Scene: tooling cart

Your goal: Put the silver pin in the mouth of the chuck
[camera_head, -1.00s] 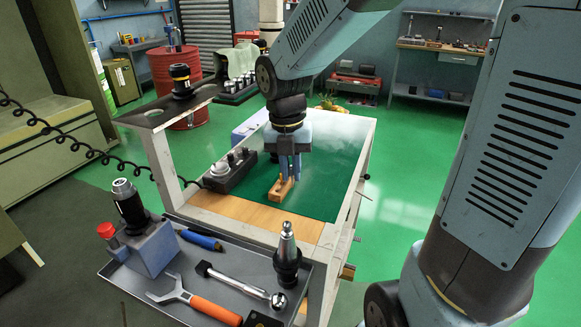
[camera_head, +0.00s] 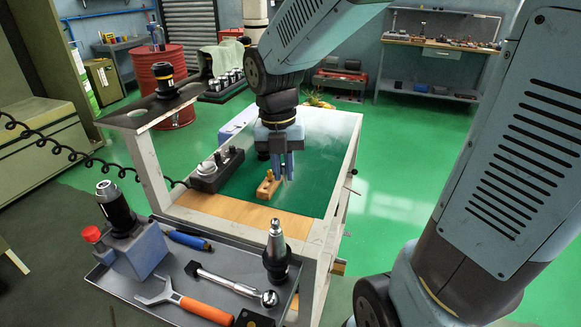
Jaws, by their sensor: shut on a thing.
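My gripper (camera_head: 282,174) points straight down over the green mat, just above and right of a small wooden block (camera_head: 267,189). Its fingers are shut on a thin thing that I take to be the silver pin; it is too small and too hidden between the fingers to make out. The likely chuck (camera_head: 118,208) is a black holder with a silver nose. It stands upright, nose up, in a blue-grey block (camera_head: 142,250) on the grey tray at the lower left, well away from my gripper. Its mouth is too small to see into.
The tray (camera_head: 130,288) also holds a blue-handled tool (camera_head: 188,240), an orange-handled wrench (camera_head: 190,303), a silver-headed bar (camera_head: 235,285) and an upright taper holder (camera_head: 276,255). A dark block with knobs (camera_head: 217,170) stands left of the wooden block. A raised shelf (camera_head: 135,120) stands at the left.

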